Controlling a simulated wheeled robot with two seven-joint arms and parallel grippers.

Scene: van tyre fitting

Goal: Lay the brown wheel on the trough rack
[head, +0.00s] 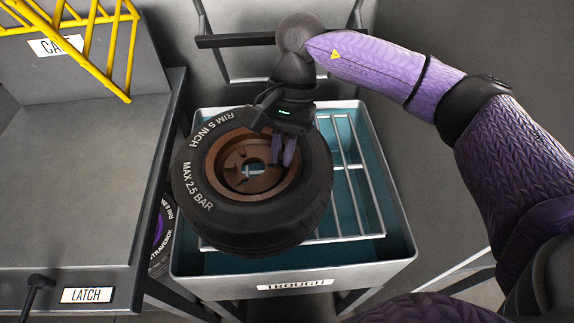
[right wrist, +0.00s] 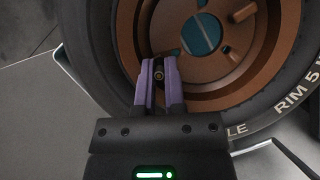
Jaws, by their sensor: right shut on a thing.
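The brown wheel (head: 222,172) has a black tyre marked "RIM 5 INCH" and "MAX 2.5 BAR". It lies nearly flat over the left part of the trough rack (head: 352,185), a set of metal bars across a trough (head: 392,268) with a teal inside. Whether the wheel touches the bars cannot be told. My right gripper (head: 283,160) reaches down into the wheel from above, shut on its brown rim at the right side. In the right wrist view the purple fingers (right wrist: 160,85) are at the brown rim (right wrist: 235,75). My left gripper is not in view.
Another tyre (head: 163,235) with a purple centre is low between bench and trough. The right part of the rack is bare.

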